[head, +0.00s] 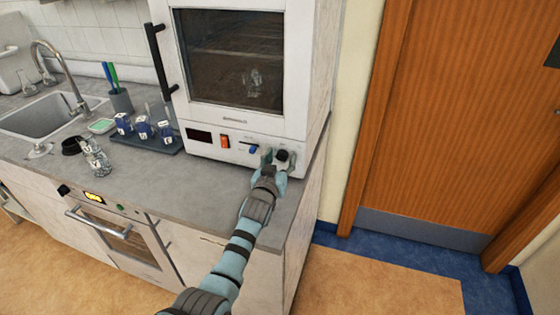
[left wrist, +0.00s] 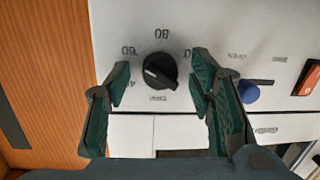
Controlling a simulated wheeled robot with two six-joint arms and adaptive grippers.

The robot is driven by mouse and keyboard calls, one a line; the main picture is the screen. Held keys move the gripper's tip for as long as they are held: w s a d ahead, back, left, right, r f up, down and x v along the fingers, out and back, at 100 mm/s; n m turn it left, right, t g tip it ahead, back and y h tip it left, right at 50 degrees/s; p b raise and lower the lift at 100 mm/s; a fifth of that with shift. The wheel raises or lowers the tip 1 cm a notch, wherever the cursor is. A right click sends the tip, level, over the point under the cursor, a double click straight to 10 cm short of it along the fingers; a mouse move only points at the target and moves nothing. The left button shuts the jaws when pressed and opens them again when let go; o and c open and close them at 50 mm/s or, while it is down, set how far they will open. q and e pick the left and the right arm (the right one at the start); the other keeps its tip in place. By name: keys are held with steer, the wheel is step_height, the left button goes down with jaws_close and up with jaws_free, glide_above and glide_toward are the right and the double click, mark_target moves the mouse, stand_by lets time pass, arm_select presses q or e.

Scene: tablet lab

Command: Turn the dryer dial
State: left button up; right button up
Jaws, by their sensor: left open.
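The dryer (head: 235,121) is a white cabinet with a dark glass door, standing on the grey counter. Its black round dial (head: 283,155) is at the right end of the lower front panel. The dial also shows in the left wrist view (left wrist: 160,71), with a white pointer mark and printed numbers around it. My left gripper (head: 275,160) is open in front of the panel. In the left wrist view its two fingers (left wrist: 161,75) are on either side of the dial, with a visible gap on each side. My right gripper is not in view.
A blue knob (left wrist: 248,91) and a red switch (head: 225,141) share the panel. To the left on the counter are a dark rack (head: 160,146) with blue-marked items, a pen cup (head: 121,101) and a sink (head: 40,117). A wooden door (head: 440,120) stands right.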

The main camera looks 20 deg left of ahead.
arm_select(q)
steer(key=shift+s, duration=0.1)
steer(key=s+r, duration=0.1)
steer(key=s, duration=1)
steer(key=shift+s+r, duration=0.2)
steer(key=shift+s, duration=0.15)
